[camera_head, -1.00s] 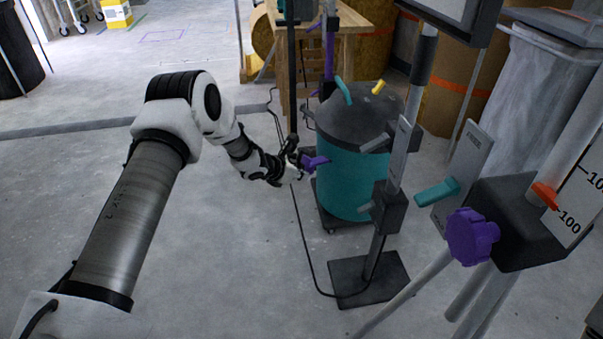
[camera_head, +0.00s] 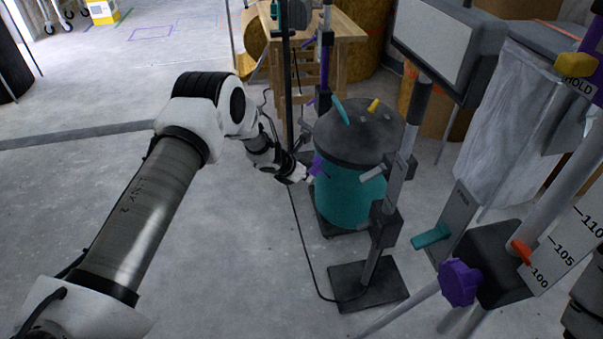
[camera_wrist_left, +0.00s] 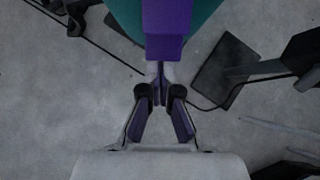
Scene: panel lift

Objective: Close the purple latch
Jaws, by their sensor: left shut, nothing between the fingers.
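The purple latch (camera_head: 318,163) is on the near left side of a teal drum with a dark grey lid (camera_head: 357,130). It stands roughly upright against the drum wall in the head view. In the left wrist view the latch (camera_wrist_left: 167,28) is a broad purple bar at the top centre. My left gripper (camera_head: 306,174) is shut and empty, right at the latch. In the wrist view its closed fingertips (camera_wrist_left: 160,72) meet the latch's near end; I cannot tell whether they touch or press it. My right gripper is not in view.
A black pole with a hanging cable is behind my left gripper. A purple knob (camera_head: 460,282) and teal lever (camera_head: 431,237) are at the right. The floor at left is clear.

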